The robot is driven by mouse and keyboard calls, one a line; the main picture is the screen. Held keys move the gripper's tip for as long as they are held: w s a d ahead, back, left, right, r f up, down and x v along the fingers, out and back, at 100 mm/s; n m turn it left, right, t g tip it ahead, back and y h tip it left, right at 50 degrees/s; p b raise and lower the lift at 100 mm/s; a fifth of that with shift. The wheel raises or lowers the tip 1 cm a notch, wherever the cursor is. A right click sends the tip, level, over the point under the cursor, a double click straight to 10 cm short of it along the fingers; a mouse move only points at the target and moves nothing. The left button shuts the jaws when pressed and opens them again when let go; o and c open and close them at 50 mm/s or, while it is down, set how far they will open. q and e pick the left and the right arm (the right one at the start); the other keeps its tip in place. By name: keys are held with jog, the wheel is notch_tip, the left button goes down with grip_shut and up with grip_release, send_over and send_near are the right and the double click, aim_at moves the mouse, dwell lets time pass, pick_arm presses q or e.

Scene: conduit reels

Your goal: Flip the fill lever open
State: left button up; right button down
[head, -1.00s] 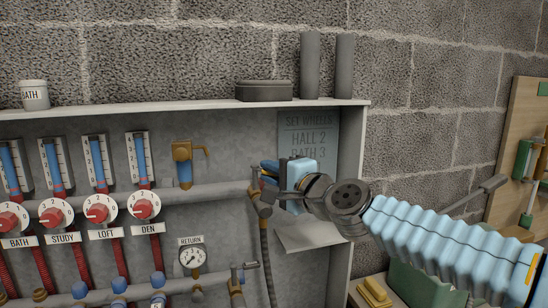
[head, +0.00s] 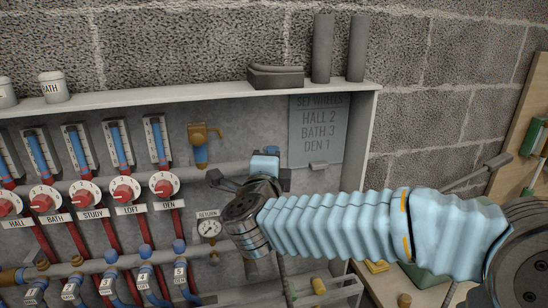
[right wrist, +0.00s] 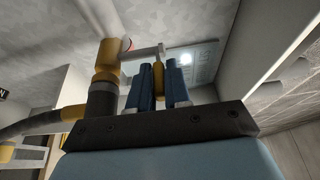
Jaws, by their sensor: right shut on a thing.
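The fill lever, a grey bar with a yellow grip (right wrist: 158,76), shows in the right wrist view. It reaches from the brass valve (right wrist: 106,62) at the left to my right gripper (right wrist: 160,82). The two blue fingers are shut on the yellow grip, one on each side. In the head view my right gripper (head: 266,165) is against the cabinet, right of the brass fitting (head: 201,146). My wrist and forearm hide the fill valve and lever there. My left gripper is out of view.
Gauges, red dials (head: 124,190) and numbered pipes fill the cabinet's left side. A return gauge (head: 209,228) is close to my wrist. A card (head: 318,135) hangs at the upper right. A bench stands at the lower right.

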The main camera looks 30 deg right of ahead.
jog(key=shift+f, duration=0.15)
dwell(0.3)
jog(key=c, duration=1.2)
grip_release()
jog(key=shift+o, duration=0.2)
jog(key=shift+a, duration=0.1)
jog(key=b+v, duration=0.2)
jog(key=v, duration=1.1)
jog(key=shift+s+a, duration=0.25)
jog(key=shift+a, duration=0.1)
